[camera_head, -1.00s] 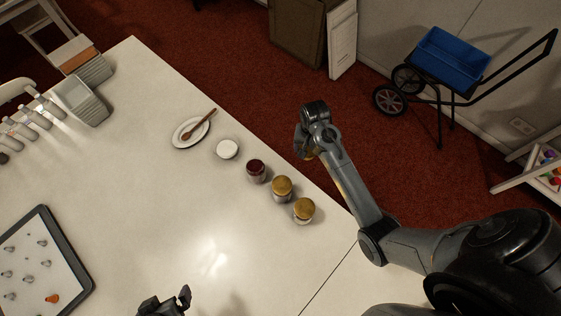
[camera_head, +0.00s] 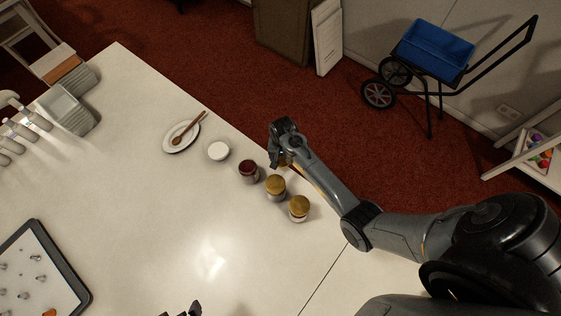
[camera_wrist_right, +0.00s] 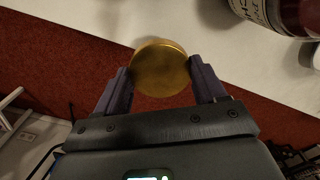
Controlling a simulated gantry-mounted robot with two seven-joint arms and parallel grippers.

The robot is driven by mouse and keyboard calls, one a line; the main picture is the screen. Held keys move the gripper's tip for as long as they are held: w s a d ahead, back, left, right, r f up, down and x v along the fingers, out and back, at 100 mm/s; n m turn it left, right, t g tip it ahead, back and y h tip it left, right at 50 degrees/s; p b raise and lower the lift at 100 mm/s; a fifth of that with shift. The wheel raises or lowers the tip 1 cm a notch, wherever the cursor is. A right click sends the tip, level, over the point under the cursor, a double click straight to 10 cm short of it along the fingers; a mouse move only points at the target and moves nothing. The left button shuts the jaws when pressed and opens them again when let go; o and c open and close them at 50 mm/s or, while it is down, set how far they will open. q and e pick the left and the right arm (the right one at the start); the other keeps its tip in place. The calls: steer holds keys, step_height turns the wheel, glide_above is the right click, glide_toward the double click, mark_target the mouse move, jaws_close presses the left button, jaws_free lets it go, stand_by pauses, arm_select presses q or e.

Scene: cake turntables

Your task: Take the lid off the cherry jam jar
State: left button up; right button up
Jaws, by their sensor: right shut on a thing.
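The cherry jam jar (camera_head: 248,172) stands upright on the table, its dark red top showing with no lid on it. Part of this jar and its label also shows at the upper right of the right wrist view (camera_wrist_right: 285,14). My right gripper (camera_wrist_right: 160,72) is shut on a round gold lid (camera_wrist_right: 160,66), held between its two fingers. In the head view my right gripper (camera_head: 277,160) is just right of the open jar, near the table's far edge. My left gripper (camera_head: 188,311) is cut off at the bottom edge; its jaws are unclear.
Two gold-lidded jars (camera_head: 275,187) (camera_head: 299,208) stand in a row with the open jar. A white-topped pot (camera_head: 219,151) and a plate (camera_head: 170,146) with a wooden spoon (camera_head: 189,127) lie beyond. A tray of piping tips (camera_head: 82,290) is at lower left. The middle table is clear.

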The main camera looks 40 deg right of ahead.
mark_target(281, 158)
steer(key=shift+w+a+f, duration=0.2)
steer(key=shift+w+f, duration=0.05)
steer(key=shift+f, duration=0.05)
steer(key=shift+f+b, duration=0.4)
steer(key=shift+f, duration=1.55)
steer(key=o, duration=1.2)
steer(key=shift+f, duration=0.1)
steer(key=shift+c, duration=0.2)
